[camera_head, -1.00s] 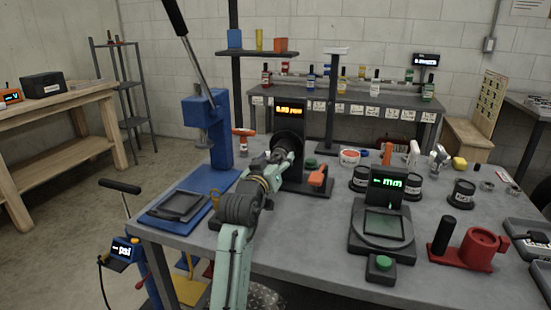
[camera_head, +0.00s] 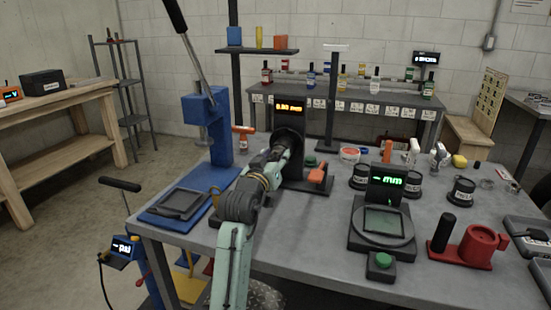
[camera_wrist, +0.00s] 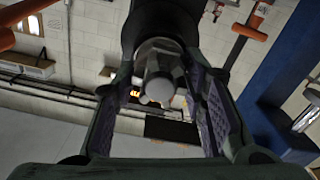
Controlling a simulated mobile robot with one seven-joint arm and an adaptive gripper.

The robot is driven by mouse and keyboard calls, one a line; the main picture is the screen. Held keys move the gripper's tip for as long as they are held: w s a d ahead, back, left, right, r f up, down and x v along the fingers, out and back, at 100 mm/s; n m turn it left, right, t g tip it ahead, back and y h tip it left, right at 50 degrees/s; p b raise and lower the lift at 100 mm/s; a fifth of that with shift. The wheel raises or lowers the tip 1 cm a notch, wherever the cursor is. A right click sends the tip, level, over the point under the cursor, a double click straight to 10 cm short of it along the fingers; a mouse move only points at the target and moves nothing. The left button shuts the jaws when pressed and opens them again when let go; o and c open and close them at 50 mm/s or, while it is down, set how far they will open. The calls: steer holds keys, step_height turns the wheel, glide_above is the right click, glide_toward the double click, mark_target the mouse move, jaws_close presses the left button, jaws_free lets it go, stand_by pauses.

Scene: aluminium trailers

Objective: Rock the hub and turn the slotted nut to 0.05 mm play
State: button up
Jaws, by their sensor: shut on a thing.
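The black round hub (camera_head: 291,138) sits on the front of a dark upright stand, below a lit orange display (camera_head: 291,106) whose digits are too small to read surely. In the wrist view the hub (camera_wrist: 162,22) is at the top, with a grey round-ended metal piece, seemingly the slotted nut (camera_wrist: 158,82), projecting from its centre. My gripper (camera_wrist: 160,75) has one finger on each side of this piece and is shut on it. In the head view my gripper (camera_head: 279,155) reaches the hub's front. The nut's slots and exact finger contact are hard to see.
A blue press (camera_head: 221,130) with a long lever stands left of my arm. A gauge with a green display (camera_head: 388,181) and a red fixture (camera_head: 478,246) stand further right.

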steer(key=shift+n, duration=0.3)
steer(key=n+p, duration=0.2)
steer(key=shift+r+n, duration=0.1)
steer(key=shift+n, duration=0.2)
steer(key=n+p, duration=0.1)
steer(key=n, duration=0.1)
steer(key=shift+n+p, duration=0.3)
steer(key=n, duration=0.6)
steer(key=shift+a+f, duration=0.15)
steer(key=shift+f, duration=0.1)
steer(key=o, duration=1.2)
steer(key=shift+c, duration=0.2)
steer(key=shift+s, duration=0.1)
